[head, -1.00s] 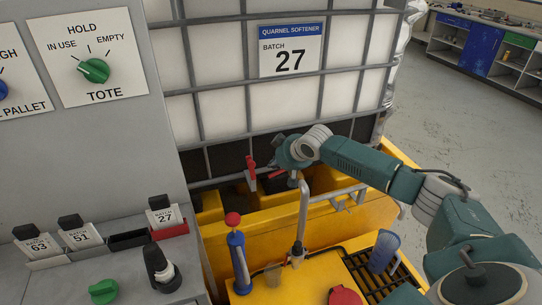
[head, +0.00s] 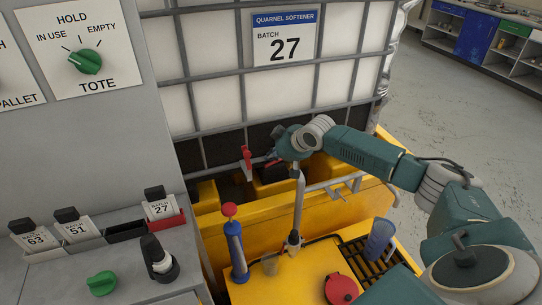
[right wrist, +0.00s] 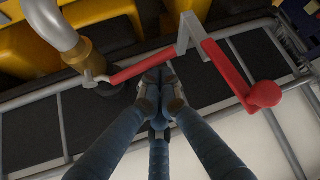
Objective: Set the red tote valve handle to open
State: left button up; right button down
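The red valve handle (head: 246,158) is low at the front of the caged white tote (head: 340,68), which has a "Quarnel Softener, Batch 27" label. In the right wrist view the handle's red arm (right wrist: 228,70) ends in a red ball. A grey bracket separates it from a second red bar (right wrist: 143,68) running to the brass fitting. My right gripper (right wrist: 160,80) has its fingertips together just beside this second bar, with nothing clearly between them. Contact cannot be told. In the head view the right gripper (head: 274,156) is mostly hidden behind its wrist. The left gripper is out of view.
A yellow bund (head: 320,212) lies below the tote, with a grey standing pipe (head: 298,210) near my right wrist. A grey panel with a green tote dial (head: 85,61) is at left.

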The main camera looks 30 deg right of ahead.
jog(key=shift+s+f, duration=0.1)
jog(key=shift+s, duration=0.1)
jog(key=shift+s+n+y, duration=0.25)
jog(key=shift+n+y, duration=0.15)
jog(key=shift+n, duration=0.1)
jog(key=shift+s+d+f+n+y+b, duration=0.1)
jog(key=shift+s+f+n+y+b, duration=0.1)
jog(key=shift+s+n+y+b, duration=0.4)
jog(key=s+d+n+g+y+b, duration=0.2)
jog(key=s+d+n+y+b, duration=0.1)
jog(key=s+n+b, duration=0.3)
jog(key=shift+d+r+g+b, duration=0.15)
jog(key=shift+d+g+b, duration=0.25)
jog(key=shift+d+b, duration=0.5)
